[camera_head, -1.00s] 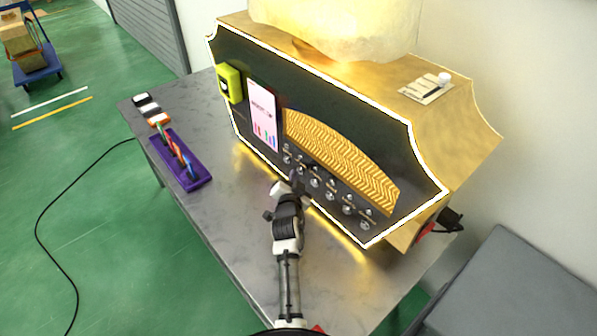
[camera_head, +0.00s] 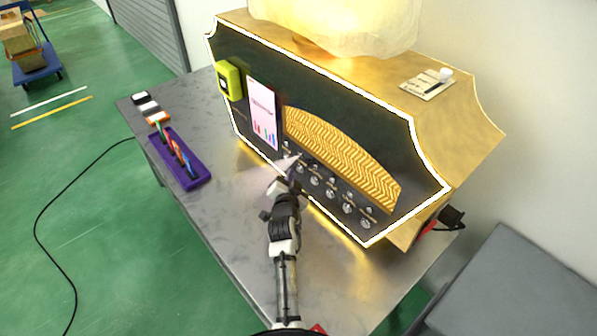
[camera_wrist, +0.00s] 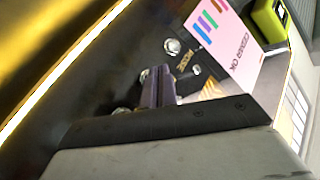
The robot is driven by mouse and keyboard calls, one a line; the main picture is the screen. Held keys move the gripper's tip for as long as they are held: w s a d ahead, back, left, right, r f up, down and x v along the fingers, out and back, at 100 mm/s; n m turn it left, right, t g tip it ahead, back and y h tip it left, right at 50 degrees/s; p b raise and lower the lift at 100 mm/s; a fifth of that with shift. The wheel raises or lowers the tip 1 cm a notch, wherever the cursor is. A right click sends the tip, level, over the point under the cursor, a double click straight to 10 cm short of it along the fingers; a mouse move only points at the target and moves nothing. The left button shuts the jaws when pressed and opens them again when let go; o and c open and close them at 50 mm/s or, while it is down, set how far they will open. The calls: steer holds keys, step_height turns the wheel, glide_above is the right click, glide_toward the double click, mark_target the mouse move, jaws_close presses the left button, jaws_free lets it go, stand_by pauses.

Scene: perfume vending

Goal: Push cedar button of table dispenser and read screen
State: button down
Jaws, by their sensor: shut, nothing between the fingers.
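The table dispenser (camera_head: 235,50) is a dark, gold-edged machine on the table. Its front has a row of silver round buttons with small labels; one button (camera_wrist: 172,46) shows clearly in the wrist view. My gripper (camera_wrist: 158,72) is shut and empty, its fingertips at the panel beside another, partly hidden button (camera_wrist: 145,75). I cannot tell whether they touch it or if it is the cedar one. The pink screen (camera_head: 262,115) shows coloured bars; in the wrist view the screen (camera_wrist: 228,40) appears to read "CEDAR OK".
A pale haze (camera_head: 262,187) hangs by my gripper. A purple tray (camera_head: 195,182) with coloured strips and small boxes (camera_head: 147,106) stand on the table (camera_head: 215,235) to the left. A yellow-green device (camera_head: 229,82) is on the panel. A dark cable lies on the floor.

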steer(key=shift+s+a, duration=0.1)
steer(key=s+a+b, duration=0.1)
steer(key=a, duration=0.1)
steer(key=s+a+b, duration=0.2)
stand_by(0.6)
stand_by(0.6)
